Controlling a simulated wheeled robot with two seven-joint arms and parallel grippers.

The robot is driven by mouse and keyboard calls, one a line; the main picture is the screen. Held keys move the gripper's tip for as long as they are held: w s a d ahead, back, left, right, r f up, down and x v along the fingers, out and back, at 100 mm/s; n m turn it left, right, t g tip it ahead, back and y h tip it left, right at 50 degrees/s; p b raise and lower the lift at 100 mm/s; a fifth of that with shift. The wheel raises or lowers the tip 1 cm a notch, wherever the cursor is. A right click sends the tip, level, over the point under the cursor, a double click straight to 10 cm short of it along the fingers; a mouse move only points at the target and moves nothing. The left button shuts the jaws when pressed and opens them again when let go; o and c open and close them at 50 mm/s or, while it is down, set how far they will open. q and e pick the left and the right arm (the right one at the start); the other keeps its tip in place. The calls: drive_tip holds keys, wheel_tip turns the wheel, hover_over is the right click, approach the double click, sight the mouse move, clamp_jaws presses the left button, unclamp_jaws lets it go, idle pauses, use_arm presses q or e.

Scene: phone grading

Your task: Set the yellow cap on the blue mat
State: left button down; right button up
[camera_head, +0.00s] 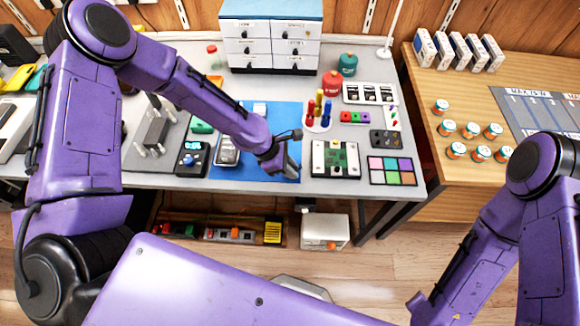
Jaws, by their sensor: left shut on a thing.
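The blue mat (262,112) lies on the grey workbench, partly covered by my left arm. My left gripper (290,171) points down over the mat's lower right part. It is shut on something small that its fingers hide. I cannot make out the yellow cap on the mat or tell whether it is the thing held. A phone-like device (227,152) lies at the mat's left edge, and a small pale item (260,108) lies near its top. My right arm is at the lower right; its gripper is not in view.
A green circuit board in a fixture (336,157) and a colour-patch card (391,170) lie right of the mat. A stand with coloured upright tools (318,124) is behind. A drawer cabinet (270,38) stands at the back. A wooden table (425,85) with several small jars is at right.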

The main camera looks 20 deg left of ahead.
idle(0.7)
use_arm(q)
drive_tip(key=shift+f, duration=0.3)
idle(0.6)
drive_tip(key=shift+f+p, duration=0.1)
drive_tip(key=shift+p, duration=0.25)
drive_tip(key=c, duration=0.6)
unclamp_jaws()
drive_tip(key=shift+r+p, duration=0.65)
drive_tip(key=shift+p, duration=0.05)
